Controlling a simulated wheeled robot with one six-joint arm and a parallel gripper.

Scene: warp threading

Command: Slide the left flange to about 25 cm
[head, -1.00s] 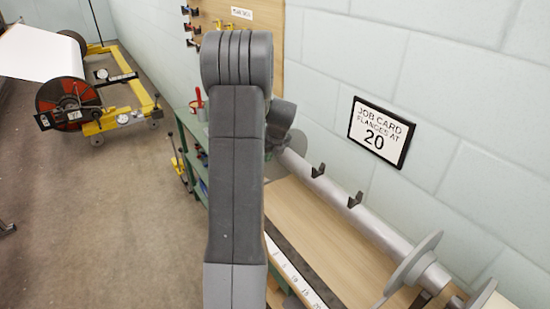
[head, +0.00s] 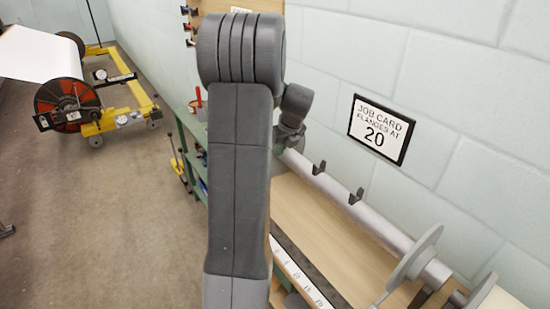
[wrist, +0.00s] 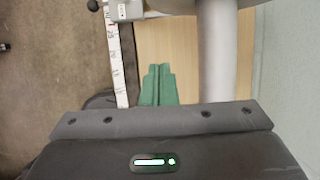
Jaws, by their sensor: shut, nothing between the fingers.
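The grey tube (head: 376,216) runs along the wooden bench by the wall. A grey disc flange (head: 412,264) stands at its right part in the head view. In the wrist view the tube (wrist: 216,55) runs right of my gripper (wrist: 159,68), whose green fingers are shut together and empty over bare wood. The white ruler (wrist: 117,62) lies left of the fingers. A pale grey block (wrist: 126,9) sits at the ruler's upper end; I cannot tell whether it belongs to a flange.
A framed job card (head: 381,130) on the wall reads flanges at 20. Two dark hooks, one of them here (head: 319,168), stand along the tube. A yellow frame cart (head: 121,115) with a white roll stands on the floor at left.

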